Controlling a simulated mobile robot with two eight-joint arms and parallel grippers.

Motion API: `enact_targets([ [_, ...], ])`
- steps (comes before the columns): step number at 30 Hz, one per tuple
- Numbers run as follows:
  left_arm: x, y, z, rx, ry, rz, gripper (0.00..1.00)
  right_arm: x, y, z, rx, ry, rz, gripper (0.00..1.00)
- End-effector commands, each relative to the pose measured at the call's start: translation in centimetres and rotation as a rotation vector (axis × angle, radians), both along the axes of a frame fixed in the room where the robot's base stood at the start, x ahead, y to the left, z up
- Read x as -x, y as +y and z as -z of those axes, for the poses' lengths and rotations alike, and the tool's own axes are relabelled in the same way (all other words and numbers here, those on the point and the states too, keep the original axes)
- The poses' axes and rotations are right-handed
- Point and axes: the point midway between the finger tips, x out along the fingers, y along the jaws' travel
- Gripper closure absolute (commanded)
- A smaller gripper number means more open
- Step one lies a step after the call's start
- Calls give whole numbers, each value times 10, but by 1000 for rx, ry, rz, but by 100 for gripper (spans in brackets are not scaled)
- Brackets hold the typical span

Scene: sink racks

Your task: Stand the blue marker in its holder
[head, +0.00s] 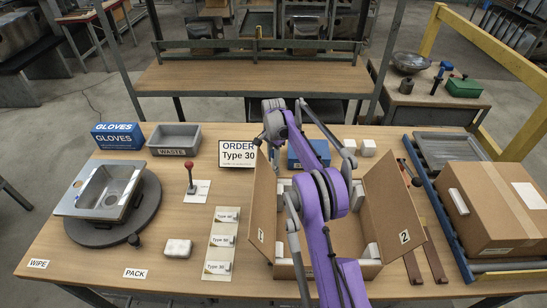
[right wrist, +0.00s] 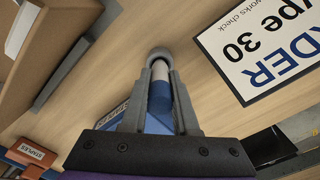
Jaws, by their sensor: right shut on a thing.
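My right gripper (right wrist: 160,58) is shut on a blue marker (right wrist: 160,97) with a whitish upper part, between its two grey fingers in the right wrist view. In the head view the right gripper (head: 271,128) is above the table near the "ORDER Type 30" sign, with my purple arm reaching up from the front. I cannot make out the marker there. A blue box (head: 296,153) is partly hidden behind the arm; something blue (right wrist: 155,125) with a white label also shows behind the fingers in the wrist view. I cannot clearly identify the holder. My left gripper is not in view.
An open cardboard box (head: 408,212) stands at the front right of the table. The ORDER sign (head: 238,153), a waste bin (head: 174,149), a glove box (head: 118,135) and a sink on a turntable (head: 110,238) are left of it. A red lever (head: 190,178) stands between.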

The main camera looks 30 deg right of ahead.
Motion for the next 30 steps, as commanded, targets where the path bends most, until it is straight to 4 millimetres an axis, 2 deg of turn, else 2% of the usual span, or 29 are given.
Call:
enact_targets([
  [11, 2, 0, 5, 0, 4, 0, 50, 0, 0, 10, 0, 0, 0, 100],
  [12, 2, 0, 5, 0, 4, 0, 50, 0, 0, 10, 0, 0, 0, 69],
  [17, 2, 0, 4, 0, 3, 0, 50, 0, 0, 9, 0, 0, 0, 40],
  [18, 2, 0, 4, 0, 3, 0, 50, 0, 0, 9, 0, 0, 0, 37],
  [26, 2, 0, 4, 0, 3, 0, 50, 0, 0, 9, 0, 0, 0, 37],
  [30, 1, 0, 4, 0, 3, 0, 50, 0, 0, -2, 0, 0, 0, 37],
])
